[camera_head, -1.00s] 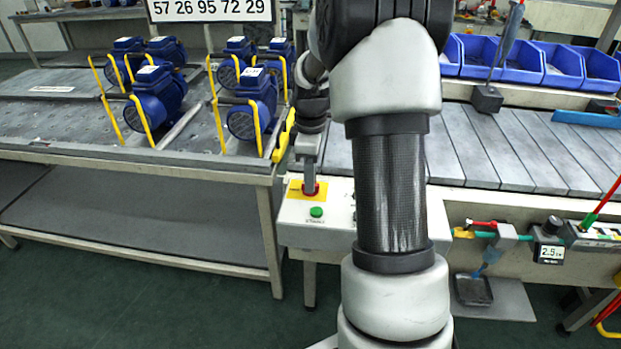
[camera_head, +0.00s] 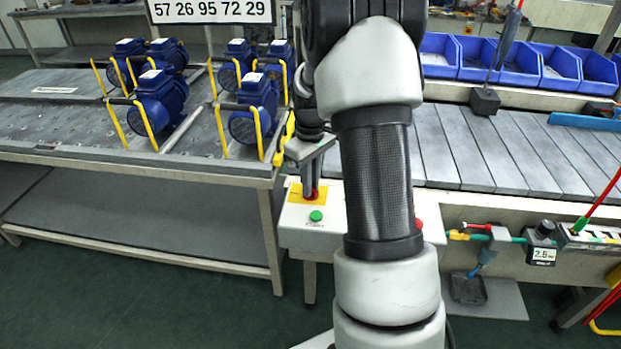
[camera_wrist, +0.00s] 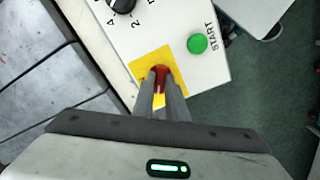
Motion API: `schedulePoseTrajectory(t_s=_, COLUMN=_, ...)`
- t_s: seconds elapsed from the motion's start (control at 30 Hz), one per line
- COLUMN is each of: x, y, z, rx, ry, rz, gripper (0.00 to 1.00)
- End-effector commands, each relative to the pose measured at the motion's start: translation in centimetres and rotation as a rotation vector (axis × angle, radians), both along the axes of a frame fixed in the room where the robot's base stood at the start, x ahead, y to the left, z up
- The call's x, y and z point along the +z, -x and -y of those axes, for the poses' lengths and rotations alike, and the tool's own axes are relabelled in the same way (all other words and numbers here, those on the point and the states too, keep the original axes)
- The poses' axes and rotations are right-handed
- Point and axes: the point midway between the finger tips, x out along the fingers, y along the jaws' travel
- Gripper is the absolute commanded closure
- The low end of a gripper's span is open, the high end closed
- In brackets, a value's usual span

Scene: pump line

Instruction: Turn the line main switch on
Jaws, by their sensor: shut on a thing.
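The control box (camera_head: 290,236) stands between the pump table and the slatted line. On it a red switch (camera_wrist: 161,72) sits on a yellow plate (camera_wrist: 150,62). My gripper (camera_wrist: 162,80) is shut on the red switch, with a finger on each side of it in the wrist view. In the head view my gripper (camera_head: 312,192) comes down onto the yellow plate from above. A green START button (camera_wrist: 198,43) and a black numbered knob (camera_wrist: 122,4) are on the same panel. My arm hides part of the box in the head view.
Blue pumps (camera_head: 160,98) with yellow handles stand on the table at left. Blue bins (camera_head: 480,58) line the back right. A black block (camera_head: 484,100) hangs over the slatted line (camera_head: 510,150). A gauge (camera_head: 543,253) and hoses are at right.

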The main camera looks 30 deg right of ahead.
Motion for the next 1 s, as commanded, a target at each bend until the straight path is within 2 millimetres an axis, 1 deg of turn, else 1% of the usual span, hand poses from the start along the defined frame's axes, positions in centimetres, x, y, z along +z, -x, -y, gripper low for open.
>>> schedulePoseTrajectory(t_s=0.03, x=0.32, y=-0.05, z=-0.04, rx=-0.044, ry=0.001, rz=0.001, gripper=1.00)
schedulePoseTrajectory(t_s=0.7, x=0.28, y=-0.10, z=-0.03, rx=-0.671, ry=0.001, rz=0.002, gripper=1.00)
schedulePoseTrajectory(t_s=1.0, x=0.22, y=-0.10, z=0.00, rx=-0.879, ry=0.000, rz=0.002, gripper=1.00)
